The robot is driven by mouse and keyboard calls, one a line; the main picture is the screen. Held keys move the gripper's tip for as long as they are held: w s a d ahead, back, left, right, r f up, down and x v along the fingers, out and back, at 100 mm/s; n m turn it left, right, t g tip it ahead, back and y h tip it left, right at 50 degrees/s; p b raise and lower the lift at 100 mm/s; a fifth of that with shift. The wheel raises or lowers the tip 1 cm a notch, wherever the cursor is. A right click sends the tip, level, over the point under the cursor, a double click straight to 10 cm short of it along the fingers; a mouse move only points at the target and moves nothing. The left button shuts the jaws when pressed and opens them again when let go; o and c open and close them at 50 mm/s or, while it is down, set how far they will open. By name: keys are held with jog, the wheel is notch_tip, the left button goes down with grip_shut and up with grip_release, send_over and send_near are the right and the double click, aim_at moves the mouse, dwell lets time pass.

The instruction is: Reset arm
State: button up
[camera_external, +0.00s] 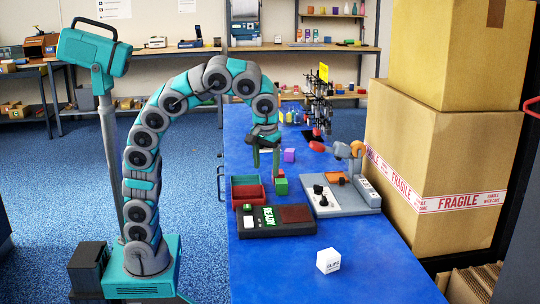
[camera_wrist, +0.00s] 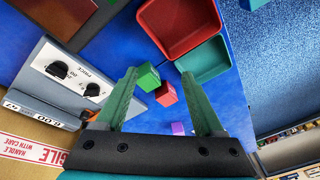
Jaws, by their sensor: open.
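My gripper (camera_external: 266,164) points down above the blue table, its green fingers apart with nothing between them in the external view. It also shows open in the wrist view (camera_wrist: 159,75). A green cube (camera_external: 281,186) stands on the table just right of the trays, with a red cube (camera_external: 279,173) beside it. In the wrist view the green cube (camera_wrist: 147,77) and the red cube (camera_wrist: 166,94) appear between the fingers, lower than the fingertips. A purple cube (camera_external: 289,155) lies farther back. The arm is arched high over the table's left side.
A red tray (camera_external: 247,203) and a green tray (camera_external: 244,180) sit left of the cubes. A dark READY device (camera_external: 250,228), a grey pricing machine (camera_external: 340,204) and a white cube (camera_external: 328,261) stand nearer. Large cartons (camera_external: 440,150) line the right side. The front table is mostly clear.

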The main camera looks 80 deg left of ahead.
jog(key=s+a+f+m+g+h+b, duration=0.1)
jog(key=s+f, duration=0.1)
jog(key=s, duration=0.5)
jog(key=s+f+m+h, duration=0.1)
jog(key=s+f, duration=0.1)
jog(key=s, duration=0.5)
jog(key=s+a+f+m+p, duration=0.2)
jog(key=s+f+m, duration=0.2)
jog(key=s+f, duration=0.2)
jog(key=s+a+f+m+g+p, duration=0.1)
jog(key=s+a+f+m+p, duration=0.1)
jog(key=s+f, duration=0.5)
notch_tip(320, 180, down, 2)
jog(key=shift+a+f+m+h+p, duration=0.1)
jog(key=shift+a+m+h+p, duration=0.25)
jog(key=shift+a+m, duration=0.55)
